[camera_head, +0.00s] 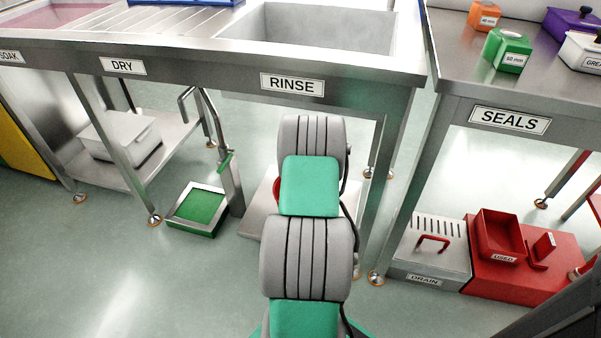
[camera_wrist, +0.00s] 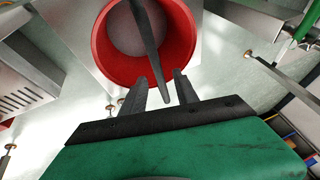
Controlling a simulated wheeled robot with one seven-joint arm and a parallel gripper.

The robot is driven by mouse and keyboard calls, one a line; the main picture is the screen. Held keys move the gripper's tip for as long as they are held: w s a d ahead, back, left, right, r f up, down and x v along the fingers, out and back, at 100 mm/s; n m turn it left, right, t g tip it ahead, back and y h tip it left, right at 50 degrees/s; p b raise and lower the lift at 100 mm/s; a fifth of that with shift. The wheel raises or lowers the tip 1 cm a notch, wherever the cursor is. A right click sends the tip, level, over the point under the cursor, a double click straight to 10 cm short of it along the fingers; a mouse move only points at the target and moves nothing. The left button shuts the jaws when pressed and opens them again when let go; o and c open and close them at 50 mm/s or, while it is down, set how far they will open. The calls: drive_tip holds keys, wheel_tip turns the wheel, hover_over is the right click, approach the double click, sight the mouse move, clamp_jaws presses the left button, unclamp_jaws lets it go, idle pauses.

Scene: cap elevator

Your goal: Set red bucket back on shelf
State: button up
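The red bucket (camera_wrist: 105,60) fills the top middle of the wrist view, its round opening facing the camera. A dark bar, seemingly its handle (camera_wrist: 150,45), crosses the opening and ends between my fingers. My gripper (camera_wrist: 160,88) is open; gaps show between each finger and the bar. In the head view only a sliver of the red bucket (camera_head: 276,188) shows at the left of my arm. My arm hides the rest of it and my gripper. The grey lower shelf (camera_head: 252,215) under the RINSE sink is partly visible there. I cannot tell whether the bucket rests on it.
The sink bench (camera_head: 225,72) overhangs this area, with metal legs around it. A green foot pedal (camera_head: 200,206) stands at the left. A grey DRAIN box (camera_head: 428,252) and a red box (camera_head: 530,270) with red trays are at the right. A white box (camera_head: 120,135) sits farther left.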

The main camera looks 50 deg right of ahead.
drive_tip(key=w+a+r+n+y, duration=0.1)
drive_tip(key=a+r+n, duration=0.1)
drive_tip(key=a+r, duration=0.45)
drive_tip(key=w+a+r+n, duration=0.2)
drive_tip(key=a+r, duration=0.1)
drive_tip(key=a, duration=0.6)
drive_tip(key=w+a+r+n+y, duration=0.1)
drive_tip(key=a+r, duration=0.4)
drive_tip(key=a, duration=0.3)
drive_tip(key=s+a+r+n, duration=0.2)
drive_tip(key=s+a+n, duration=0.1)
drive_tip(key=a, duration=0.6)
drive_tip(key=s+a+r+n, duration=0.2)
drive_tip(key=s+a, duration=0.1)
drive_tip(key=a, duration=0.5)
drive_tip(key=s+a+n+g+y, duration=0.15)
drive_tip(key=s+a+n, duration=0.25)
drive_tip(key=s+a, duration=0.55)
drive_tip(key=w+p+v, duration=0.2)
drive_tip(key=p+v, duration=0.9)
drive_tip(key=w+r+p+v, duration=0.1)
drive_tip(key=w+p+v, duration=0.2)
drive_tip(key=p+v, duration=0.8)
drive_tip(key=w+a+p+v, duration=0.1)
drive_tip(key=w+p+v, duration=0.2)
drive_tip(key=p+v, duration=0.8)
wheel_tip(320, 180, up, 3)
drive_tip(key=shift+s+d+f+t+p, duration=0.15)
drive_tip(key=shift+d+t+p, duration=0.15)
drive_tip(key=shift+d+t, duration=0.15)
